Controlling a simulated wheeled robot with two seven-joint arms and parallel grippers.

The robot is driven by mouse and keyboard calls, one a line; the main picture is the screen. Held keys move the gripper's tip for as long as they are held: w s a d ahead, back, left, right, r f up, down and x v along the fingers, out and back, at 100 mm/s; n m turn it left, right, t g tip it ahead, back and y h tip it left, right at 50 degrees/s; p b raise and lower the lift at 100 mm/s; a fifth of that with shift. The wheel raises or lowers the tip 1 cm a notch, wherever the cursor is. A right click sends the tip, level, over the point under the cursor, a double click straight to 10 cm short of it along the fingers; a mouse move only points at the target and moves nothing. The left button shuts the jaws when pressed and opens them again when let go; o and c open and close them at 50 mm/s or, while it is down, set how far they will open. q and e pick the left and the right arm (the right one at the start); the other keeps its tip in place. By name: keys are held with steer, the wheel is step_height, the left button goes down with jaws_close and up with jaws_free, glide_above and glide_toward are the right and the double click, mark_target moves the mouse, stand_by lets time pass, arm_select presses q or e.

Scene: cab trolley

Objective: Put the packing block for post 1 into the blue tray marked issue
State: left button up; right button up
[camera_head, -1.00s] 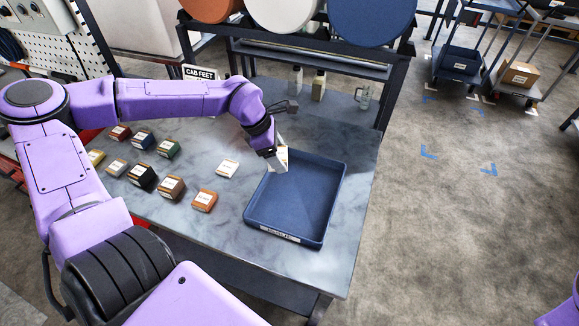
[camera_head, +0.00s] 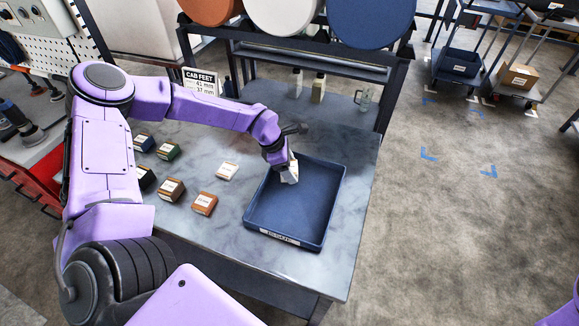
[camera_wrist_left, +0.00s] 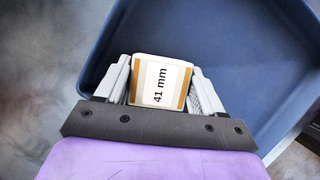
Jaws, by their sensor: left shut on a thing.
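My left gripper (camera_head: 288,165) is shut on a block (camera_head: 291,175) with tan edges and a white label. In the left wrist view the block (camera_wrist_left: 160,84) sits between both fingers and its label reads "41 mm". The block is at the blue tray's (camera_head: 318,236) far left part, over its inside. I cannot tell whether it touches the tray floor. The tray is empty otherwise, with a label on its front wall too small to read surely. It also shows in the left wrist view (camera_wrist_left: 245,50). My right gripper is out of view.
A sign headed "CAB FEET" (camera_head: 201,82) stands at the table's back left. Several labelled blocks, including an orange one (camera_head: 204,203) and a white one (camera_head: 227,171), lie left of the tray. Bottles (camera_head: 318,88) stand behind. My arm hides part of the table.

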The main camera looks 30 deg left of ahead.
arm_select(q)
steer(key=o, duration=1.1)
steer(key=v, duration=1.2)
steer(key=shift+r, duration=0.15)
steer(key=shift+d, duration=0.1)
